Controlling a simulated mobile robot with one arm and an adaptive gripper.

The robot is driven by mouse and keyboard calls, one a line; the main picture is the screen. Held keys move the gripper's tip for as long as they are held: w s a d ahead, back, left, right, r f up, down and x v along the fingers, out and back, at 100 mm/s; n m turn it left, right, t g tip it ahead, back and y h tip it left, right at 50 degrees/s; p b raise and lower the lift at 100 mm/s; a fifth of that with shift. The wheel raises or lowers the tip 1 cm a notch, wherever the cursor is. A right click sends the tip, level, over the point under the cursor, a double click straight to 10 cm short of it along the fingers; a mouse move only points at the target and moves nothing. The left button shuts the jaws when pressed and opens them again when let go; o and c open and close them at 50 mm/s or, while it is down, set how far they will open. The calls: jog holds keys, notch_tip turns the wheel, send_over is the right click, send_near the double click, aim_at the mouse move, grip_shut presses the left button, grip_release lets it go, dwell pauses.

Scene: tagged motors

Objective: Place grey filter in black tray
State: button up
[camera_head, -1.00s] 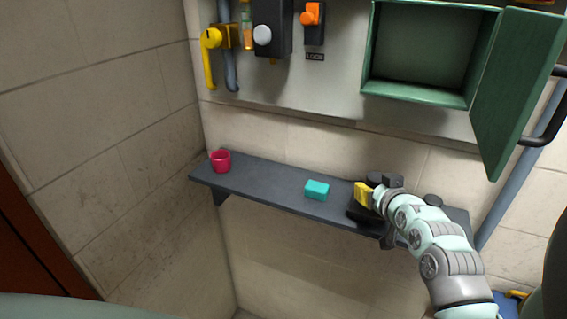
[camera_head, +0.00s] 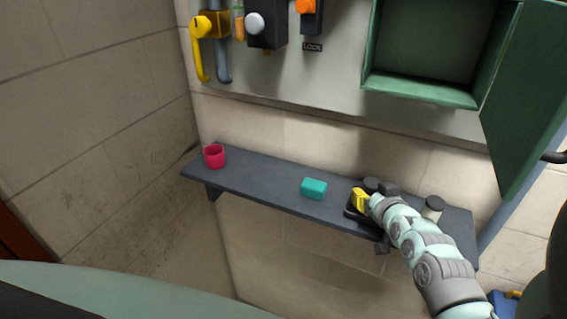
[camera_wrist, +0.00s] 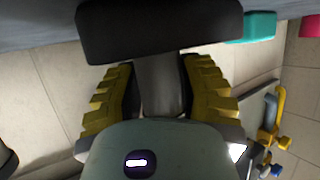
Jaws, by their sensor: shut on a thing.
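My gripper (camera_head: 359,200) has yellow fingers and is at the right part of the shelf, right over the black tray (camera_head: 353,214). In the wrist view my gripper (camera_wrist: 160,90) is shut on a grey cylinder, the grey filter (camera_wrist: 159,85). A black block-like shape, which looks like the black tray (camera_wrist: 160,32), meets the filter's far end in that view. I cannot tell whether the filter touches the tray or hangs just above it. In the head view the filter is hidden by the fingers, and the arm covers part of the tray.
The dark shelf (camera_head: 260,189) also bears a red cup (camera_head: 214,158), a teal block (camera_head: 314,189) and a cylinder with a dark top (camera_head: 433,208). Dark round parts (camera_head: 388,188) stand behind my gripper. A green cabinet (camera_head: 420,92) with an open door hangs above.

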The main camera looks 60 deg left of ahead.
jog(key=o, duration=1.1)
jog(key=shift+d+r+p, duration=0.1)
jog(key=shift+r+p, duration=0.05)
jog(key=shift+p, duration=0.15)
jog(key=b+v, duration=0.4)
jog(key=v, duration=0.4)
jog(key=shift+w+d, duration=0.15)
jog(key=shift+s+d, duration=0.25)
jog(key=shift+s, duration=0.05)
jog(key=shift+v, duration=1.55)
jog(key=shift+a+r, duration=0.1)
